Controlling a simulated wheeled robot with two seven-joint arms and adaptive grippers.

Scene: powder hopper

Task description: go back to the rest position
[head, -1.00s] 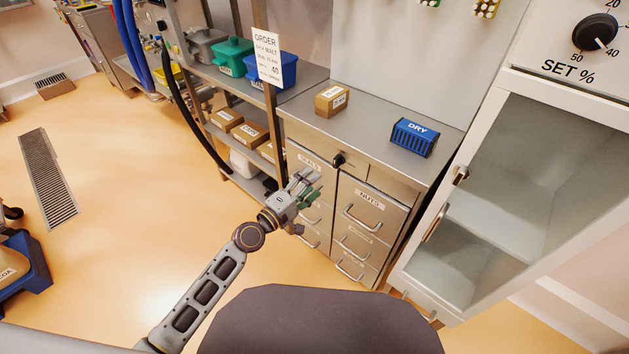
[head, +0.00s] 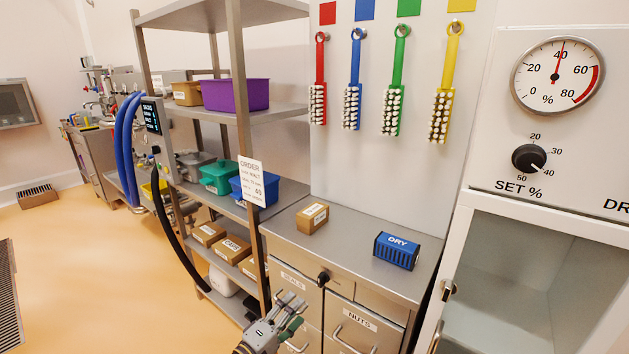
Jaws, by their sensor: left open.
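My left gripper (head: 290,312) shows at the bottom of the head view, in front of the steel drawer cabinet (head: 390,318). It is open, with nothing seen between its fingers. It hides part of the drawer fronts and a handle behind it; I cannot tell whether it touches them. The rest of my left arm is mostly below the picture. My right gripper is not in view.
On the cabinet top are a small cardboard box (head: 312,218) and a blue DRY box (head: 396,251). Shelving with bins (head: 236,92) stands left, a glass-fronted cabinet (head: 528,285) right. Brushes hang behind. Open floor (head: 90,260) lies at left.

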